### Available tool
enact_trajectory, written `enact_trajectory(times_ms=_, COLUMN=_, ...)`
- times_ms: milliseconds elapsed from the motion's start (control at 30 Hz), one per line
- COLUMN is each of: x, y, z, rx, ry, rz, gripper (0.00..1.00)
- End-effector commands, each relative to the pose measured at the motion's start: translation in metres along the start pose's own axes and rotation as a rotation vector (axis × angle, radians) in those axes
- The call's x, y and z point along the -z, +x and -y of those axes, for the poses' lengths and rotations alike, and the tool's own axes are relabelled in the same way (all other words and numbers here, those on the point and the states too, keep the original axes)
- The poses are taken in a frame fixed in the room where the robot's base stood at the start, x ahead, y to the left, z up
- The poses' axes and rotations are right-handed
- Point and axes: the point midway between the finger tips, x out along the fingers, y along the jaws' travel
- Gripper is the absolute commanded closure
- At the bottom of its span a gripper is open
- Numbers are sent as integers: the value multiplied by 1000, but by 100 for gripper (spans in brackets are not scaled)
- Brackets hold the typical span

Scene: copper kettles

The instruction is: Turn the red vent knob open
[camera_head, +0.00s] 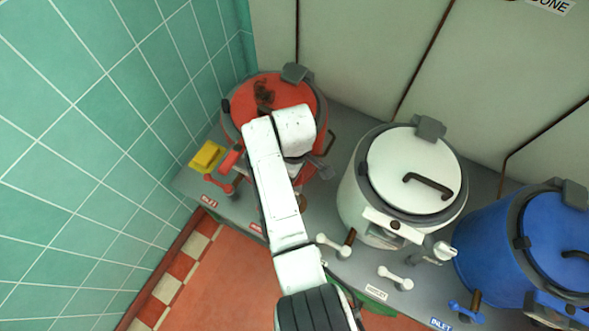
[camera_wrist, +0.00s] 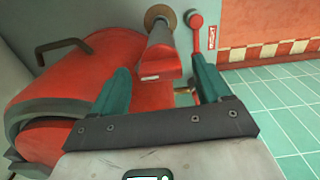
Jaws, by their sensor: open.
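The red kettle (camera_head: 245,90) stands at the left of the counter, partly covered by my arm in the head view. Its red side fills the left of the wrist view (camera_wrist: 60,85). My gripper (camera_wrist: 160,63) is open, with its two teal fingers apart and a red fitting (camera_wrist: 160,66) with a small white label in the gap between them in the picture. I cannot tell contact. A small brass part (camera_wrist: 183,91) shows beside the right finger. I cannot make out for sure which red part is the vent knob. A red lever (camera_wrist: 196,32) lies beyond the fingers near a red label.
A white kettle (camera_head: 405,165) and a blue kettle (camera_head: 555,235) stand to the right on the grey counter (camera_head: 310,225). A green tiled wall (camera_head: 110,110) closes the left side.

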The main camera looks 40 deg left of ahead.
Motion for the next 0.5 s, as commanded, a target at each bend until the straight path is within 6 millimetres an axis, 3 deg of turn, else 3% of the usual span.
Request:
enact_trajectory(times_ms=267, x=0, y=-4, z=0, rx=1, ry=1, rz=0, gripper=23)
enact_trajectory(times_ms=500, x=0, y=-39, z=-1, rx=-2, ry=1, rz=-2, gripper=23)
